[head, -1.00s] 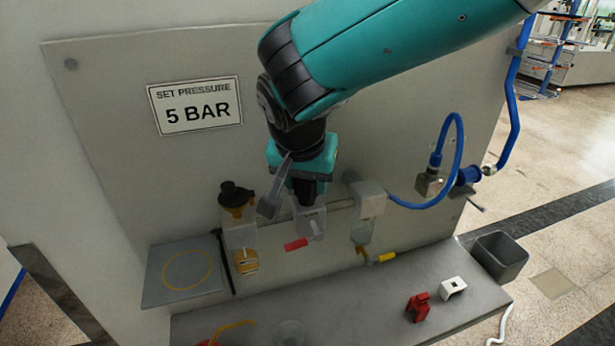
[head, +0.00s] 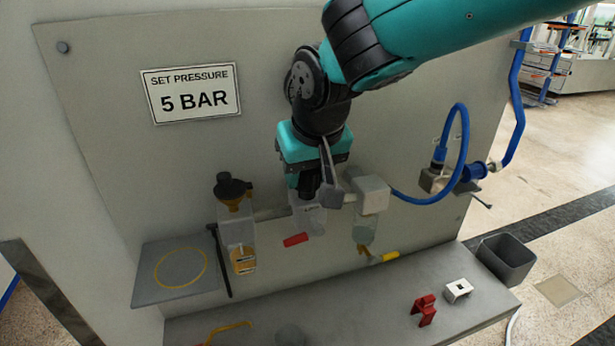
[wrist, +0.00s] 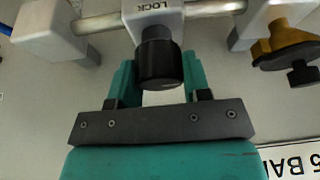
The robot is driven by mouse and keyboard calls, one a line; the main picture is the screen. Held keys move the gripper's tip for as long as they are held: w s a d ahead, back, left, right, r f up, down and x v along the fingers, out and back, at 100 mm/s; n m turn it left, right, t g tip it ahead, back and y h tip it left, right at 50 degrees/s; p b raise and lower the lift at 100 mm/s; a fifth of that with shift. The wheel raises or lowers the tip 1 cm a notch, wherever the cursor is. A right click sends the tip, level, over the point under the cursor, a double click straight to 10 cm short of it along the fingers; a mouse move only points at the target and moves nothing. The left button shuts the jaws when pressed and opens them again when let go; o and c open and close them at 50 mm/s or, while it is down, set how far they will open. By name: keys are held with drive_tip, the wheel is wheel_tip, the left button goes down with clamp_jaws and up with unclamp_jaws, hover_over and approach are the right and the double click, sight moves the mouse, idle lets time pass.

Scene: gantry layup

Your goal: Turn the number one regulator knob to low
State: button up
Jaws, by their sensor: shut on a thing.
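A black regulator knob (wrist: 159,62) sits on a grey-white block marked LOCK (wrist: 153,20) in the wrist view. My gripper (wrist: 157,82) has its two teal fingers on either side of this knob and is shut on it. In the head view my gripper (head: 308,188) points down onto the top of the middle pale unit (head: 309,219) on the wall panel, and the knob is hidden there. No number, pointer or low mark shows on the knob or its block, so I cannot tell its setting.
A yellow-and-black knob unit (head: 234,190) stands left and a white block (head: 371,194) close right, joined by a pipe. A red handle (head: 296,240) and yellow handle (head: 388,257) jut below. A blue hose (head: 463,130) loops at right. A shelf (head: 350,300) lies beneath.

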drive_tip(key=n+y, duration=0.1)
drive_tip(key=n, duration=0.2)
drive_tip(key=n+g+y+b, duration=0.1)
drive_tip(key=n, duration=0.2)
drive_tip(key=shift+r+g, duration=0.1)
drive_tip(key=shift+g, duration=0.2)
drive_tip(key=shift+n, duration=0.3)
drive_tip(key=o, duration=0.9)
drive_tip(key=shift+o, duration=0.2)
drive_tip(key=b+v, duration=0.2)
drive_tip(key=v, duration=1.5)
drive_tip(key=shift+r+b, duration=0.2)
drive_tip(key=shift+b, duration=0.15)
drive_tip(key=shift+d, duration=0.1)
